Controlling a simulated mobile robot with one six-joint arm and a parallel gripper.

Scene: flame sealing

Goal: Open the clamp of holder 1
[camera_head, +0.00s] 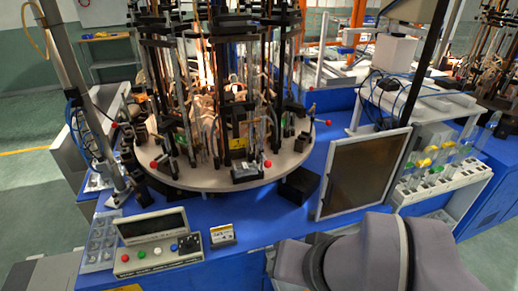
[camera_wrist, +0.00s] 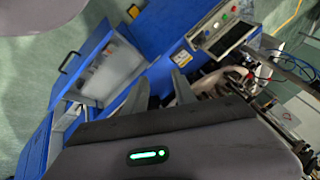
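A round grey turntable (camera_head: 215,180) carries several dark upright holders with metal rods and small red ball knobs. One red knob (camera_head: 267,163) sits at the front on a dark clamp block (camera_head: 246,172), and another red knob (camera_head: 153,165) is at the left front. I cannot tell which holder is holder 1 or whether its clamp is open. My gripper is low in the head view, mostly hidden behind my own wrist. In the wrist view its two grey fingers (camera_wrist: 160,92) stand apart with nothing visible between them.
A control box (camera_head: 160,250) with colored buttons and a small labelled box (camera_head: 222,235) stand on the blue bench front. A dark framed panel (camera_head: 365,175) stands upright right of the turntable. A rack of tubes (camera_head: 440,178) is farther right. Flames glow behind the holders.

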